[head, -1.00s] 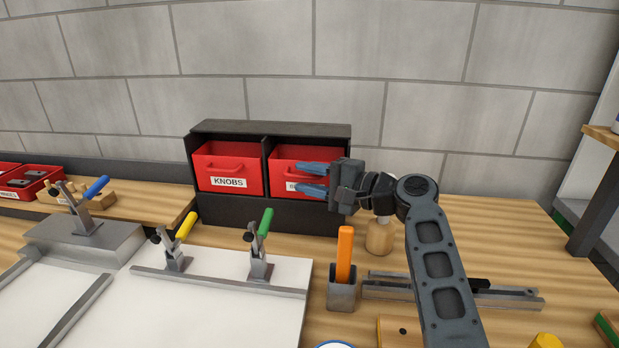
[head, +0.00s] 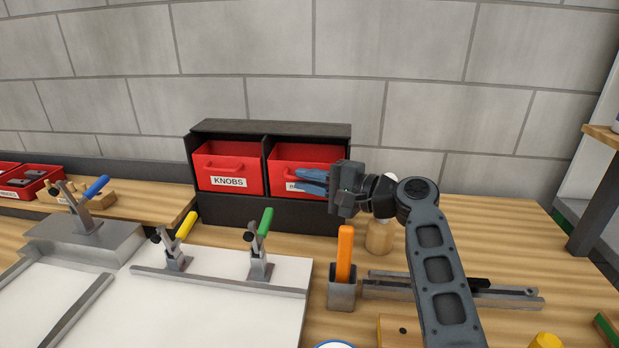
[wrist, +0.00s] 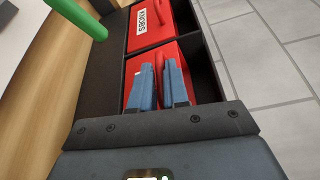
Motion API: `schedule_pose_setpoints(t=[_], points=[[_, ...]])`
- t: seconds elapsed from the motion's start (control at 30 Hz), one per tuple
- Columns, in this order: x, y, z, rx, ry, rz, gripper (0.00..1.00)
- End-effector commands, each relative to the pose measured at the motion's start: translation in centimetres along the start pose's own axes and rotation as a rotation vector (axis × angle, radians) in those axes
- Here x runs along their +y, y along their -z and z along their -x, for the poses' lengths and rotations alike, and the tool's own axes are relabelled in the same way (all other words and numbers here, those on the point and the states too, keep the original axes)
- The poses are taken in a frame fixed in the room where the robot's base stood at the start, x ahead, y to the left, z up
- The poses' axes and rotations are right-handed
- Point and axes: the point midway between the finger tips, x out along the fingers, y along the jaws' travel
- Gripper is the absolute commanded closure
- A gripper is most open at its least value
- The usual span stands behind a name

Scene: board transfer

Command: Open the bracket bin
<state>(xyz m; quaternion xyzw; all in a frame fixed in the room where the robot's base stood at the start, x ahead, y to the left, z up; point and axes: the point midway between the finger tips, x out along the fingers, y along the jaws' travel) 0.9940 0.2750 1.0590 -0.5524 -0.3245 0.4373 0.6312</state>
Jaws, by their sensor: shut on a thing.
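The bracket bin (head: 285,165) is the right red drawer in a black two-bay cabinet (head: 270,128). Its label is mostly covered by my fingers. My gripper (head: 305,180) reaches in from the right, its blue fingers closed together at the front of this bin, where its handle would be. In the wrist view the two fingers (wrist: 163,85) lie over the red front of the bin (wrist: 150,62). The handle itself is hidden between them. The bin front looks about level with the neighbouring bin.
The red KNOBS bin (head: 229,168) sits in the left bay. A yellow-handled clamp (head: 179,247) and a green-handled clamp (head: 261,246) stand on a white board in front. An orange-handled tool (head: 344,254) stands in a metal holder below my gripper.

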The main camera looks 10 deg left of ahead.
Motion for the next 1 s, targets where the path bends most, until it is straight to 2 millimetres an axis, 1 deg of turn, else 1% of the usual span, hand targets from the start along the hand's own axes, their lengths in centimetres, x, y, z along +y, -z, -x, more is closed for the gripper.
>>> schedule_pose_setpoints(t=[0.03,0.1,0.2,0.43,0.47,0.67,0.7,0.9,1.0], points=[[0.8,-0.4,0.2,0.0,-0.003,-0.003,1.0],[1.6,-0.9,0.4,0.0,-0.004,-0.004,1.0],[2.3,-1.4,0.6,0.0,-0.004,-0.004,1.0],[2.3,-1.3,0.6,0.002,-0.005,-0.005,1.0],[2.3,-1.3,0.6,0.002,-0.005,-0.005,0.84],[2.2,-1.3,0.6,0.002,-0.004,-0.003,0.65],[2.1,-1.3,0.6,0.001,-0.004,-0.003,0.64],[2.0,-1.4,0.6,0.001,-0.002,-0.002,0.64],[2.1,-1.3,1.1,0.002,-0.002,-0.002,0.64]])
